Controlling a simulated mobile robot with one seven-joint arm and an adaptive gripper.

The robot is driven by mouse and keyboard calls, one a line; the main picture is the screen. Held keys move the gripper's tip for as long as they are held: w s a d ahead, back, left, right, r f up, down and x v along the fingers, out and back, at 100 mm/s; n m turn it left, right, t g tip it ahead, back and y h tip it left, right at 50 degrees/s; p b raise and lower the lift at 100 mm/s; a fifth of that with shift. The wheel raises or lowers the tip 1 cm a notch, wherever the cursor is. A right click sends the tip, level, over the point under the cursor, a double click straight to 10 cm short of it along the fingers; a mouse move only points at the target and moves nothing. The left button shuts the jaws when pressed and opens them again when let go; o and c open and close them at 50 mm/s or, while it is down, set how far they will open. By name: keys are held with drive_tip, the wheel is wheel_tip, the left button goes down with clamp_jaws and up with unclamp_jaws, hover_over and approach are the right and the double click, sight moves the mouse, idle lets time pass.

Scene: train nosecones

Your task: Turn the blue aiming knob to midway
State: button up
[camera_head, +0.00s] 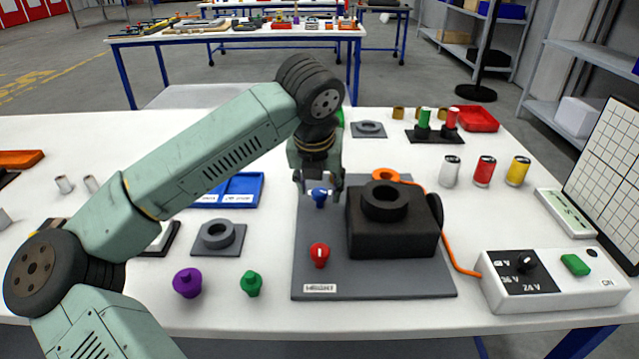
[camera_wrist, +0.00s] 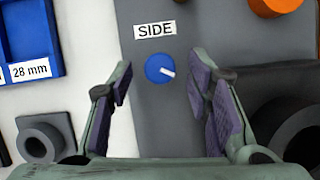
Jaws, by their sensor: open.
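The blue aiming knob (camera_head: 320,197) stands on the grey base plate (camera_head: 325,277), left of a black block. In the wrist view the round blue knob (camera_wrist: 160,68) has a white pointer line aimed to the right and slightly down, below a label reading SIDE (camera_wrist: 155,30). My gripper (camera_head: 320,190) is above the plate at the knob. In the wrist view my gripper (camera_wrist: 160,85) is open, one finger on each side of the knob. The knob lies between the fingertips, with gaps on both sides; I cannot tell the height difference.
A red knob (camera_head: 320,255) with a HEIGHT label is nearer on the plate. The black block (camera_head: 392,235) with a ring on top stands close right of my gripper. A blue tray (camera_head: 228,190) lies left. A voltage box (camera_head: 550,282) stands front right.

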drive_tip(key=shift+w+f, duration=0.25)
drive_tip(key=shift+f, duration=0.35)
drive_tip(key=shift+c, duration=0.5)
clamp_jaws()
